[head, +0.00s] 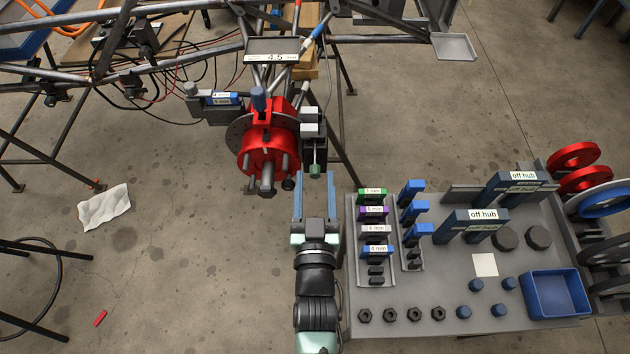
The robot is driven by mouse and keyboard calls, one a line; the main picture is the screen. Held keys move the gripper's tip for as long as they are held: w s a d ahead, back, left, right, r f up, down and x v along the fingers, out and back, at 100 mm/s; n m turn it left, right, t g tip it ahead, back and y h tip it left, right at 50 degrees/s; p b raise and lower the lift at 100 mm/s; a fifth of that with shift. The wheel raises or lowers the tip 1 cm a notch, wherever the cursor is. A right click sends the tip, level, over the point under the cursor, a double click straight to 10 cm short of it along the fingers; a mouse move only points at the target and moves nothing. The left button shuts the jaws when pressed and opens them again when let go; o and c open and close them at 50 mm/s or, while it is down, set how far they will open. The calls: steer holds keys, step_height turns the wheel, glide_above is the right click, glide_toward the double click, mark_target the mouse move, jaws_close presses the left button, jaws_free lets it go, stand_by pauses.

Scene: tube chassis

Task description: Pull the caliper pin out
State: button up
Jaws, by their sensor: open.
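The red hub (265,148) with its disc hangs on the tube chassis. The dark caliper (312,130) sits at the hub's right side. A small grey-green pin head (315,170) shows at the caliper's lower end; I take it for the caliper pin. The pin head appears between the fingertips in the picture; I cannot tell the height gap or any contact.
A grey bench (430,290) on the right holds labelled pads, blue "off hub" blocks, nuts and a blue bin (555,294). Wheels stand at its right edge. Chassis tubes (200,62) cross above the hub. The floor at left is mostly clear, with a white cloth (104,207).

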steer(key=s, duration=1.3)
stand_by(0.4)
